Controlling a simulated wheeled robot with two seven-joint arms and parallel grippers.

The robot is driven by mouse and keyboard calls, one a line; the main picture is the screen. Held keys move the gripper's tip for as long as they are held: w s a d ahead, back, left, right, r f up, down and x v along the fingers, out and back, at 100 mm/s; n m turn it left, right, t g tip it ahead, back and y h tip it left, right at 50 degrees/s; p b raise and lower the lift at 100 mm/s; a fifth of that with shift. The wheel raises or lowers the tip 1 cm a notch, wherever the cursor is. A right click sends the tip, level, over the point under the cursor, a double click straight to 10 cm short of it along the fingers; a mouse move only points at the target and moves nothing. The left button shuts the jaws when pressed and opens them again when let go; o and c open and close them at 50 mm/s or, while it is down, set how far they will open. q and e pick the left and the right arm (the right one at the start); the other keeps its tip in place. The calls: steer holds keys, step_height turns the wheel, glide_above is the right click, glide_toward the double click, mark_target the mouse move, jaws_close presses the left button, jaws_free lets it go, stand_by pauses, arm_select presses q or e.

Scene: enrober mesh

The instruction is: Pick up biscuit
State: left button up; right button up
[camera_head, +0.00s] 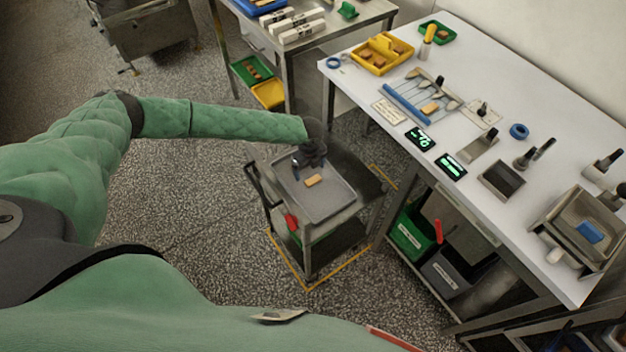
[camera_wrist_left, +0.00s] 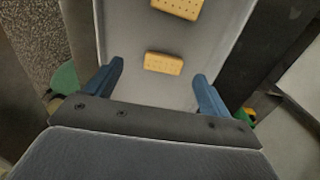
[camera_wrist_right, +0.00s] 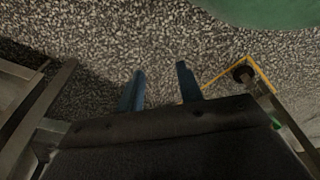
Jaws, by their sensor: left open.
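A tan rectangular biscuit (camera_head: 313,180) lies on the grey tray (camera_head: 327,208) on top of a small metal cart. The left wrist view shows two biscuits on the tray: one biscuit (camera_wrist_left: 163,63) lies between the lines of my fingers, and another biscuit (camera_wrist_left: 178,8) is cut off by the top edge. My left gripper (camera_wrist_left: 158,71) is open and empty, with its blue fingers on either side of the nearer biscuit. In the head view the left gripper (camera_head: 308,164) is over the tray. My right gripper (camera_wrist_right: 161,69) has its fingers apart, with nothing between them, above the speckled floor.
A white table (camera_head: 470,110) at the right holds a yellow divided tray (camera_head: 382,54), tools and metal containers. A green bin (camera_head: 412,232) and a grey bin (camera_head: 455,270) stand under it. Yellow floor tape (camera_head: 330,279) edges the cart. Open floor lies to the left.

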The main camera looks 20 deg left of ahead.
mark_target(312, 179)
arm_select(q)
steer(key=shift+d+f, duration=0.1)
steer(key=shift+f, duration=0.05)
steer(key=f+p, duration=0.1)
steer(key=f, duration=0.1)
steer(key=d+f+p, duration=0.1)
steer(key=f, duration=0.1)
steer(key=shift+w+p, duration=0.1)
steer(key=shift+p, duration=0.25)
steer(key=shift+a+f, duration=0.1)
steer(key=shift+f, duration=0.3)
steer(key=c, duration=0.9)
arm_select(e)
steer(key=s+d+f, duration=0.2)
steer(key=s+f, duration=0.1)
steer(key=s, duration=0.2)
steer(key=shift+d, duration=0.35)
